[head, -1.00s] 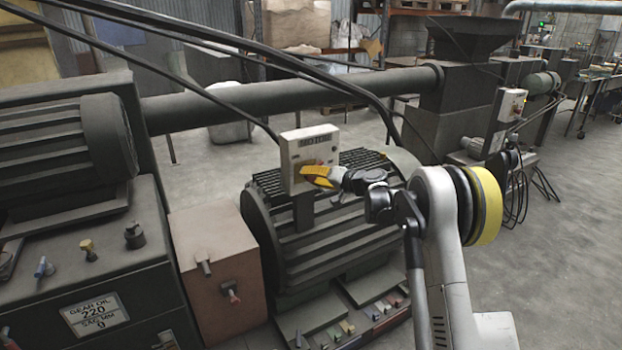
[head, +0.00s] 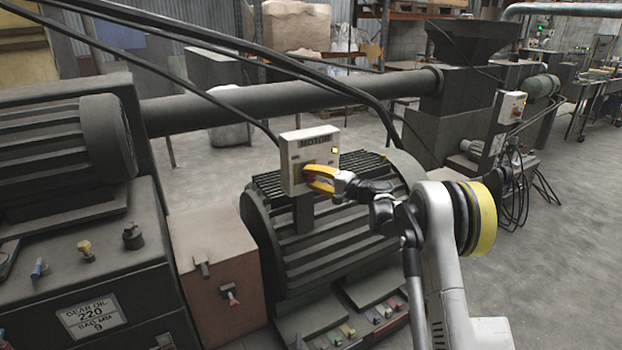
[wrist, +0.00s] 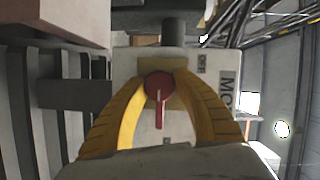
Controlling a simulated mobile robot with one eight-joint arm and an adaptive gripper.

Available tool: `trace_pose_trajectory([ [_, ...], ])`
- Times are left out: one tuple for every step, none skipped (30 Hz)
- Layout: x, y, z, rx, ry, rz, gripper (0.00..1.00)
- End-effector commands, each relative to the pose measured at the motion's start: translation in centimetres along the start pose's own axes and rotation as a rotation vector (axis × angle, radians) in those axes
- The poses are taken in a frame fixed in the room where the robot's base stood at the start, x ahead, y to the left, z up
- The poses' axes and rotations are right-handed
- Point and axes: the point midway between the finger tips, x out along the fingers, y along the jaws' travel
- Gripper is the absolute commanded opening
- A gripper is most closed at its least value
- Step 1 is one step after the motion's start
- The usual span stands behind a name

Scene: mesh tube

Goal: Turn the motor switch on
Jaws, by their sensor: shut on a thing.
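The motor switch box (head: 292,152) is a pale box labelled MOTOR, standing on a post at the big ribbed motor (head: 300,240). A small yellow lamp (head: 334,151) on its face glows. My gripper (head: 308,176), with yellow fingers, is at the lower part of the box face. In the wrist view, the red switch knob (wrist: 158,86) with its thin red lever sits between the fingertips of my gripper (wrist: 160,80). The fingers are shut on the knob. In the head view the fingers hide the knob.
Dark cables (head: 370,90) run just behind and above the box. A long dark pipe (head: 290,98) crosses behind the motor. A second switch box (head: 511,107) stands at the right. Open floor (head: 560,250) lies at the right.

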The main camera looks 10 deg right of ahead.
Motion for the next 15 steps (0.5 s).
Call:
trace_pose_trajectory([
  [0.05, -0.07, 0.02, 0.002, 0.000, -0.002, 0.03],
  [0.05, -0.08, 0.02, 0.002, 0.000, -0.002, 0.03],
  [0.05, -0.08, 0.02, 0.002, 0.000, -0.002, 0.03],
  [0.05, -0.08, 0.02, 0.002, 0.000, -0.001, 0.03],
  [0.05, -0.08, 0.02, 0.002, 0.000, -0.001, 0.03],
  [0.06, -0.08, 0.03, 0.002, 0.000, -0.001, 0.03],
  [0.06, -0.08, 0.03, 0.002, 0.000, -0.001, 0.03],
  [0.06, -0.08, 0.03, 0.002, 0.000, -0.001, 0.03],
  [0.06, -0.08, 0.03, 0.002, -0.001, -0.001, 0.39],
  [0.06, -0.07, 0.03, 0.001, -0.001, -0.001, 0.49],
  [0.05, -0.07, 0.03, 0.001, -0.001, -0.001, 0.57],
  [0.05, -0.06, 0.03, 0.001, -0.001, -0.001, 0.57],
  [0.04, -0.06, 0.03, 0.001, -0.001, -0.001, 0.57],
  [0.04, -0.05, 0.03, 0.001, 0.000, -0.001, 0.57],
  [0.03, -0.04, 0.03, 0.001, 0.000, -0.001, 0.57],
])
